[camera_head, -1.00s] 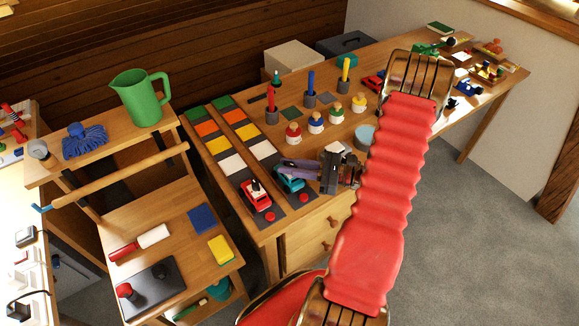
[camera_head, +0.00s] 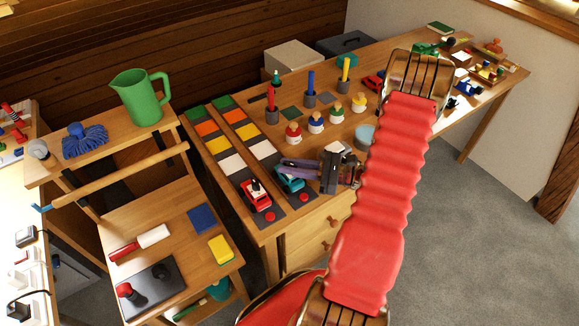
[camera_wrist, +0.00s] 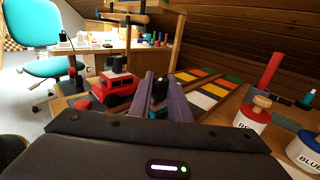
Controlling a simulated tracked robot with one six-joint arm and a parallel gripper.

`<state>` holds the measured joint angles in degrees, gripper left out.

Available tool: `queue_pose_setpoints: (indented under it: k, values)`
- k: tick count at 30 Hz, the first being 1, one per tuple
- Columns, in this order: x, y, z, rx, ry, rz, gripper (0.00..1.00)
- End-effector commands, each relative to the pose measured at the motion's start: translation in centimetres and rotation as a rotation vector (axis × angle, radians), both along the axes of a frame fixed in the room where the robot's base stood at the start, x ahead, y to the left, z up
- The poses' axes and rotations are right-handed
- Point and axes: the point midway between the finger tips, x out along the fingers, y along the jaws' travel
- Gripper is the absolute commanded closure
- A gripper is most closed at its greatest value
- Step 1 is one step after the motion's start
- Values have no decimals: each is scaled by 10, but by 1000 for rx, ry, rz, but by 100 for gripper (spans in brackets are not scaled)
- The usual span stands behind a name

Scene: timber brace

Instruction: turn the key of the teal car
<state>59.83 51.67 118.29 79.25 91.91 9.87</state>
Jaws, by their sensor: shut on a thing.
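The teal car (camera_head: 289,179) stands at the near end of the right-hand colour strip on the bench. My gripper (camera_head: 300,171) reaches in from the right, low over the bench, with its fingertips at the car. In the wrist view, my gripper's purple fingers (camera_wrist: 158,103) are shut on a small dark upright piece, which appears to be the key (camera_wrist: 159,88) on the car. The car's body is mostly hidden behind the fingers there, and the key's turn angle cannot be told.
Red buttons (camera_head: 304,198) sit at the bench's near edge. Several peg jars, one red (camera_head: 293,134), stand behind my gripper.

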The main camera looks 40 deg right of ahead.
Motion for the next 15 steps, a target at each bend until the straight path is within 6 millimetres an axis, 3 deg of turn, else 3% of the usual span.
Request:
queue_pose_setpoints:
  k: [14,15]
  values:
    - [0,0,0,0,0,1,100]
    - [0,0,0,0,0,1,81]
